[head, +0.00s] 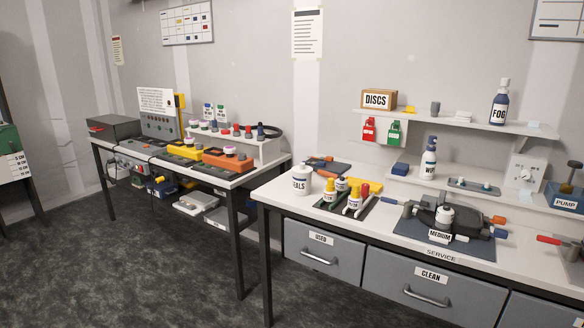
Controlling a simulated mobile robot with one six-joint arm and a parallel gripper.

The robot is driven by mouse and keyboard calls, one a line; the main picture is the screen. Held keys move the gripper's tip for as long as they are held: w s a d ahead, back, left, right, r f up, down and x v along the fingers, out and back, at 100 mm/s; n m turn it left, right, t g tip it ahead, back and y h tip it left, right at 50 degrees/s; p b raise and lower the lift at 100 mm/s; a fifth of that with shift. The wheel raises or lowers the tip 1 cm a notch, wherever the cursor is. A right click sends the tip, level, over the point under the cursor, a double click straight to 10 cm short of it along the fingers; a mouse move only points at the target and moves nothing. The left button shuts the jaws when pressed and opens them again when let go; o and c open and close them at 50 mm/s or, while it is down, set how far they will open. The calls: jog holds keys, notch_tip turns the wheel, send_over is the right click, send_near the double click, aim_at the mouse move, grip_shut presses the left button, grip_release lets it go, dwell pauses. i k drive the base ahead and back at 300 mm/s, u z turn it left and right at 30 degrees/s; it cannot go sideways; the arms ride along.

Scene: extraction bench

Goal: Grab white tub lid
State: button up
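A white tub (300,185) with a label ending in "EALS" stands upright at the left end of the near bench. Its white lid (301,171) appears to sit on top of the tub, and nothing covers it. My gripper is not in view, so I cannot see its state.
Yellow-capped bottles (329,190) stand right of the tub, beside a red-capped one. A dark device (444,216) sits on a mat farther right. A shelf (460,122) runs above the bench. Dark floor (170,265) is clear at the left front.

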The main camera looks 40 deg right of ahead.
aim_at(302, 169)
jog(key=z, duration=0.1)
jog(key=i, duration=0.9)
